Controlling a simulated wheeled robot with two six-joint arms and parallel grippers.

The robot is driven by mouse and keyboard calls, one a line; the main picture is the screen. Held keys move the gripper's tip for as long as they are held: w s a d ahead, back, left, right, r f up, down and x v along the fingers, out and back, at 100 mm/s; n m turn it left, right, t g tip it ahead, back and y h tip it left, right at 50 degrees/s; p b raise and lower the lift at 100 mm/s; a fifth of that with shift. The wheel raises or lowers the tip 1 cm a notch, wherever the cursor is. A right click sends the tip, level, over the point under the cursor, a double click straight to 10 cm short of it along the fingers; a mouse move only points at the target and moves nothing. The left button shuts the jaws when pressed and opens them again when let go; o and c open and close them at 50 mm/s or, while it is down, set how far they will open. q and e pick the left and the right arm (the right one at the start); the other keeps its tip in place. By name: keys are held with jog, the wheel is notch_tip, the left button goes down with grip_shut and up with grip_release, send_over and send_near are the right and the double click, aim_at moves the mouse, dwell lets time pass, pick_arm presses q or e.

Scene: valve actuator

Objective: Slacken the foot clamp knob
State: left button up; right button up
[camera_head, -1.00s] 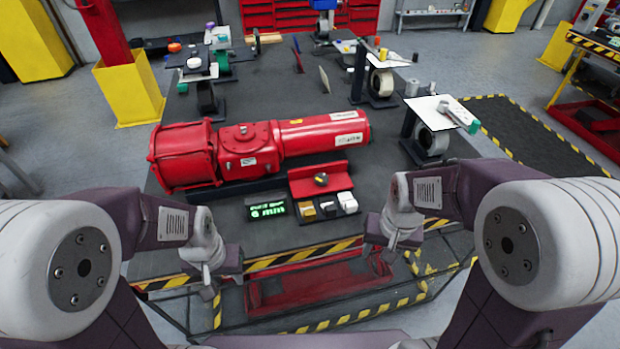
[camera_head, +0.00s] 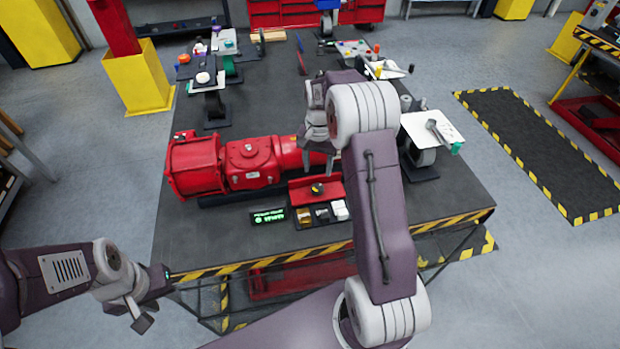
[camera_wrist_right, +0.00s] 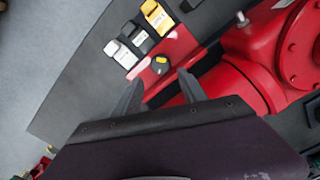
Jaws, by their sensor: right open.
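A dark knob with a yellow mark (camera_head: 317,188) sits on a red bracket (camera_head: 330,196) in front of the red actuator (camera_head: 250,163). The knob also shows in the right wrist view (camera_wrist_right: 160,65), just beyond the fingertips. My right gripper (camera_head: 318,160) hangs over the right part of the actuator and hides some of it. In the wrist view my right gripper (camera_wrist_right: 158,80) is open, with nothing between its fingers. My left gripper (camera_head: 150,308) is low at the left, off the table's front edge; its jaw opening is unclear.
A small display (camera_head: 268,215) and yellow, dark and white blocks (camera_head: 322,213) lie in front of the bracket. Several stands with small tops (camera_head: 432,129) are at the right and back. The table's front left is clear.

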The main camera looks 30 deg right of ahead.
aim_at(317, 188)
jog(key=shift+s+f, duration=0.1)
jog(key=shift+f, duration=0.35)
notch_tip(317, 188, down, 8)
jog(key=shift+f+p, duration=0.15)
jog(key=shift+p, duration=0.65)
grip_shut()
